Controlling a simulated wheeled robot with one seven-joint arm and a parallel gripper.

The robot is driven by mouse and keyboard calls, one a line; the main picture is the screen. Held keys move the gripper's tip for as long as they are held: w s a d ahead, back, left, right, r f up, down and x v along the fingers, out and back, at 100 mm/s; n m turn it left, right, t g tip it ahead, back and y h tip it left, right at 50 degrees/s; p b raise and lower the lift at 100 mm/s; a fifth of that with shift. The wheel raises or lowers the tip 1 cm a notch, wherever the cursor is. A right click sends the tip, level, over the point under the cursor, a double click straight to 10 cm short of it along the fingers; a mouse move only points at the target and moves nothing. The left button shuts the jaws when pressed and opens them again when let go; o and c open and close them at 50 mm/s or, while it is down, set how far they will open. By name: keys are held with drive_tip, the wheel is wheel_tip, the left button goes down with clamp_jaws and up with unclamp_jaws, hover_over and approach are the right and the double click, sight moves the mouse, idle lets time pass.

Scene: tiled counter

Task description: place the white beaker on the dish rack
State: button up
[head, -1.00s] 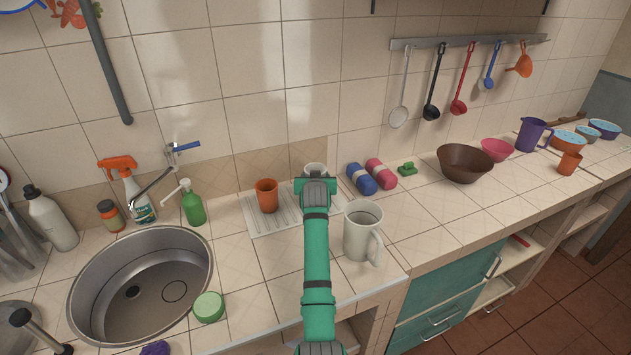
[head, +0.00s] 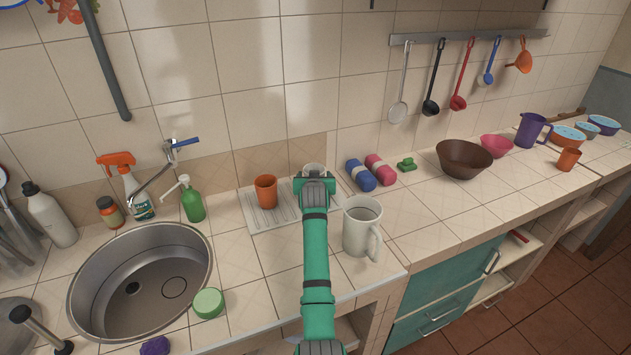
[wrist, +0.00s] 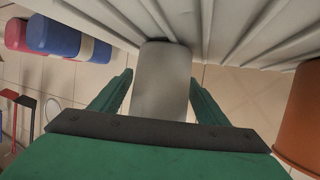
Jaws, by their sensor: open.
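The white beaker (head: 314,169) stands upright at the right part of the dish rack, mostly hidden behind my gripper (head: 314,187) in the head view. The dish rack (head: 262,221) is a white ribbed tray against the back wall. In the wrist view the beaker (wrist: 162,85) is a plain pale cylinder between my two green fingers, and its far end meets the white ribs of the rack (wrist: 110,15). My gripper is open, with a finger on each side of the beaker and visible gaps between.
An orange cup (head: 266,191) stands on the rack's left part. A large white mug (head: 362,228) is close to my arm's right. Blue (head: 360,176) and red (head: 380,169) rolls lie right of the rack. The sink (head: 140,285) is at left.

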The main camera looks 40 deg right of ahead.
drive_tip(key=v, duration=1)
drive_tip(key=shift+s+a+r, duration=0.1)
drive_tip(key=shift+s+a, duration=0.1)
drive_tip(key=shift+s+a+r, duration=0.25)
drive_tip(key=shift+s, duration=0.3)
